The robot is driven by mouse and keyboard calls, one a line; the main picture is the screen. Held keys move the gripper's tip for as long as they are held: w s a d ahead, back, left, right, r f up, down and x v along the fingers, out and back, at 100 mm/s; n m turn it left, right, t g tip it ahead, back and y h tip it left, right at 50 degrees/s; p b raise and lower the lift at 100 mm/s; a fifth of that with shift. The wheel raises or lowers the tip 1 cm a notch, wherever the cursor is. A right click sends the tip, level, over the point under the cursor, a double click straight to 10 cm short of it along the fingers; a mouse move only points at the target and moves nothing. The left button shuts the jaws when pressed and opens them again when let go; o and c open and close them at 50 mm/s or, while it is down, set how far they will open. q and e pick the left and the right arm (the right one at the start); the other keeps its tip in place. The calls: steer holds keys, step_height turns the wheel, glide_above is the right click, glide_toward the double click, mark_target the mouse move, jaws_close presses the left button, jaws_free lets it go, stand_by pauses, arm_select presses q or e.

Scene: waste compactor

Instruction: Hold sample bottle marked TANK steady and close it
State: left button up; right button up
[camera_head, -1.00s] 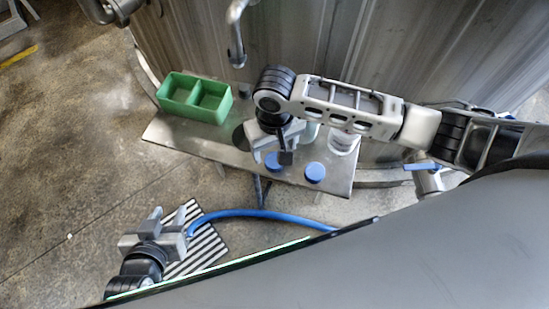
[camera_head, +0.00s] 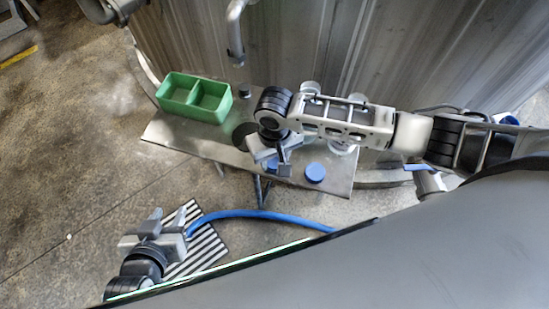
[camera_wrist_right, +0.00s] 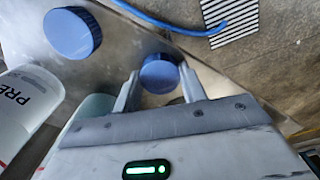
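My right gripper (camera_head: 272,156) is low over the metal shelf (camera_head: 200,142), fingers apart. In the right wrist view a blue cap (camera_wrist_right: 160,73) shows between the open fingertips; I cannot tell whether they touch it. That cap is partly hidden in the head view (camera_head: 271,166). A second blue cap (camera_head: 315,172) lies to its right, also seen in the wrist view (camera_wrist_right: 72,32). No TANK label is readable. My left gripper (camera_head: 164,222) is open and empty, away from the shelf.
A green two-compartment bin (camera_head: 195,96) stands at the shelf's left end. A metal spout (camera_head: 235,35) hangs above the shelf. A blue hose (camera_head: 260,213) runs near a striped grate (camera_head: 203,245) on the floor. A ribbed metal wall (camera_head: 290,45) stands behind.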

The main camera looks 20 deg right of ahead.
mark_target(273, 162)
steer(key=shift+r, duration=0.1)
steer(key=shift+r, duration=0.2)
steer(key=r, duration=0.3)
steer(key=shift+s+a+r+p, duration=0.2)
steer(key=shift+s+a+p, duration=0.05)
steer(key=shift+a+p, duration=0.1)
arm_select(q)
steer(key=shift+a+r+p, duration=0.15)
steer(key=shift+r+p, duration=0.2)
steer(key=shift+p, duration=0.05)
arm_select(e)
steer(key=s+a+r, duration=0.8)
steer(key=s+r, duration=0.1)
steer(key=s, duration=0.1)
steer(key=shift+a, duration=0.35)
